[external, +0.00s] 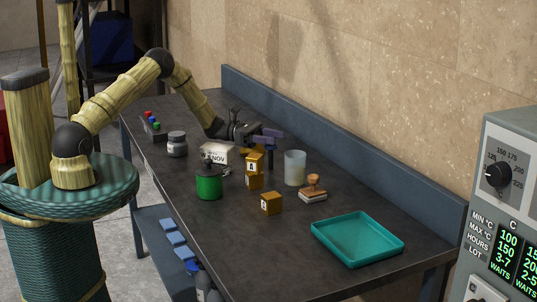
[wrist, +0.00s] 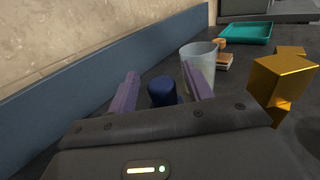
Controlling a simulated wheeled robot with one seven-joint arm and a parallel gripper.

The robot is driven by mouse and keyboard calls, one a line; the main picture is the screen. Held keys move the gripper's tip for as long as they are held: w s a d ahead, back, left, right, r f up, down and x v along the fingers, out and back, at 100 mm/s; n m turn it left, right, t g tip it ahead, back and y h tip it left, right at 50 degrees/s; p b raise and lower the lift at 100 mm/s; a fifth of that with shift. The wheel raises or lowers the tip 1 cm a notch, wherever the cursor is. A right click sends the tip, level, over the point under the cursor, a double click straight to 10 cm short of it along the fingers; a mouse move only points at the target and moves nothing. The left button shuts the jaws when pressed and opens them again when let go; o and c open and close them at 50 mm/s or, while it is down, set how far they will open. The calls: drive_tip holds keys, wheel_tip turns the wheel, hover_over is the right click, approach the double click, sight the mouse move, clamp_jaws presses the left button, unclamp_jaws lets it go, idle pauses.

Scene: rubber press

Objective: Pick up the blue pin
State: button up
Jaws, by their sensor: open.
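In the wrist view, a dark blue pin (wrist: 162,93) with a rounded top stands between the two purple fingers of my gripper (wrist: 161,82). The fingers are apart, with visible gaps beside the pin, and I cannot tell whether either touches it. The lower part of the pin is hidden behind the gripper body. In the external view, my gripper (external: 271,138) is low over the far side of the table, behind the yellow blocks. The pin is mostly hidden by the fingers there.
A translucent cup (external: 294,168) stands just beyond the gripper, also in the wrist view (wrist: 203,63). Stacked yellow blocks (external: 254,170) stand close by. A stamp (external: 313,188) and a teal tray (external: 357,240) lie farther right. A blue back rail (external: 340,141) borders the table.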

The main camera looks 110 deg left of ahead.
drive_tip(key=shift+s, duration=0.15)
drive_tip(key=shift+w, duration=0.2)
drive_tip(key=shift+s, duration=0.1)
clamp_jaws()
drive_tip(key=shift+r, duration=0.15)
wheel_tip(320, 180, up, 10)
drive_tip(key=shift+f+b, duration=0.15)
drive_tip(key=shift+b, duration=0.6)
